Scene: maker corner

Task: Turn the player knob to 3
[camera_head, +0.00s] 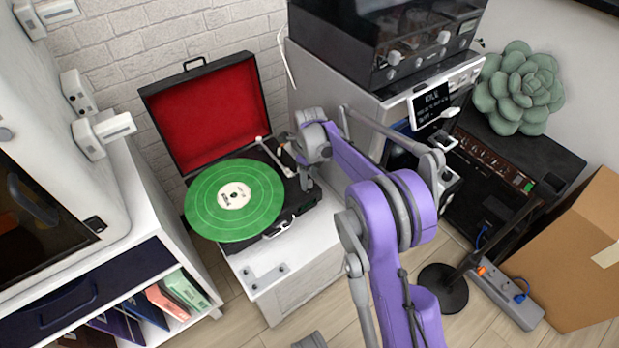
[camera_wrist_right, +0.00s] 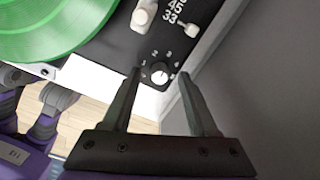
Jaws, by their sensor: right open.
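The record player (camera_head: 267,233) stands open on a white cabinet, with a green record (camera_head: 236,199) on it. The player knob (camera_wrist_right: 159,73) shows in the right wrist view as a small dial with a pale cap and small marks around it. I cannot read which mark it points to. My right gripper (camera_head: 305,181) is at the right side of the player deck in the head view. In the right wrist view its open fingers are on either side of the knob, with gaps visible. In the head view my arm and gripper hide the knob. My left gripper is not clearly visible.
The red-lined lid (camera_head: 208,115) stands up behind the record. The tonearm (camera_head: 272,155) lies right of the record. A slider (camera_wrist_right: 192,30) with printed numbers is close to the knob. A tall grey cabinet (camera_head: 312,85) rises close behind and right of the player.

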